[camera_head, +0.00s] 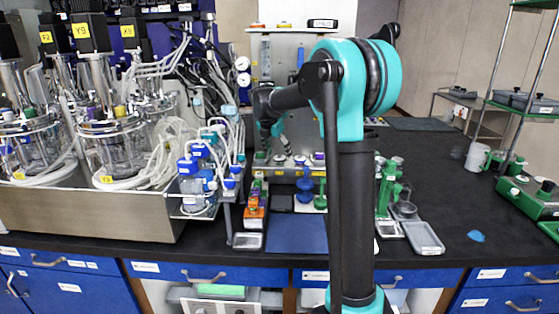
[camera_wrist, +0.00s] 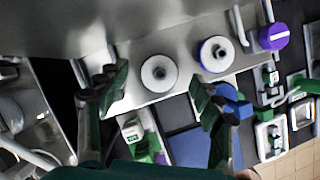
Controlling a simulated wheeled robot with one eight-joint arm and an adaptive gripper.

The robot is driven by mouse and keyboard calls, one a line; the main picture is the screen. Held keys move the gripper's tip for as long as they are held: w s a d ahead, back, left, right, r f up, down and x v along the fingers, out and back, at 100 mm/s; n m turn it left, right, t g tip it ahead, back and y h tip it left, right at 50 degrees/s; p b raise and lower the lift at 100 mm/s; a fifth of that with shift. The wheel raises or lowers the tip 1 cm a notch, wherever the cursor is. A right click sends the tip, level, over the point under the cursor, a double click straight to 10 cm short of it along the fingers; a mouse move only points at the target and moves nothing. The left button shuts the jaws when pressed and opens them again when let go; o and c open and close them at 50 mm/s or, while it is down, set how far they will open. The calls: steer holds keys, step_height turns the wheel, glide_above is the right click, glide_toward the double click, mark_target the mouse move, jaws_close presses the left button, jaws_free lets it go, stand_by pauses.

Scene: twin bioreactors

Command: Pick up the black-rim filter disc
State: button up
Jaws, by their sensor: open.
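The black-rim filter disc (camera_wrist: 148,74) is a pale round disc with a dark thin edge and a grey centre knob. It lies on a light ledge, between the two fingers in the wrist picture. My gripper (camera_wrist: 159,86) is open and empty, with one dark green finger on each side of the disc's outline. The fingers appear apart from the disc; the height gap is hard to judge. In the head view my gripper (camera_head: 273,132) hangs over the back rack, and the disc (camera_head: 279,159) is small there.
A blue-rim disc (camera_wrist: 207,56) and a purple cap (camera_wrist: 274,38) sit to the right on the same ledge. A grey metal panel (camera_wrist: 190,18) rises behind. A blue mat (camera_head: 297,234) lies in front. Bioreactors (camera_head: 110,150) and tubing crowd the left; the bench at right is clearer.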

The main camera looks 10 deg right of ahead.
mark_target(278, 159)
steer(key=shift+d+f, duration=0.1)
steer(key=shift+f, duration=0.25)
steer(key=shift+c, duration=0.3)
steer(key=c, duration=0.9)
steer(key=shift+r, duration=0.1)
steer(key=shift+w+r, duration=0.1)
steer(key=shift+r, duration=0.3)
steer(key=r, duration=0.1)
steer(key=s+r, duration=0.1)
steer(key=shift+r, duration=0.3)
steer(key=s+a, duration=0.1)
steer(key=s, duration=0.4)
steer(key=s+a, duration=0.1)
steer(key=s, duration=0.5)
steer(key=s+a, duration=0.1)
steer(key=s, duration=0.4)
steer(key=shift+s+a, duration=0.3)
steer(key=shift+s, duration=0.05)
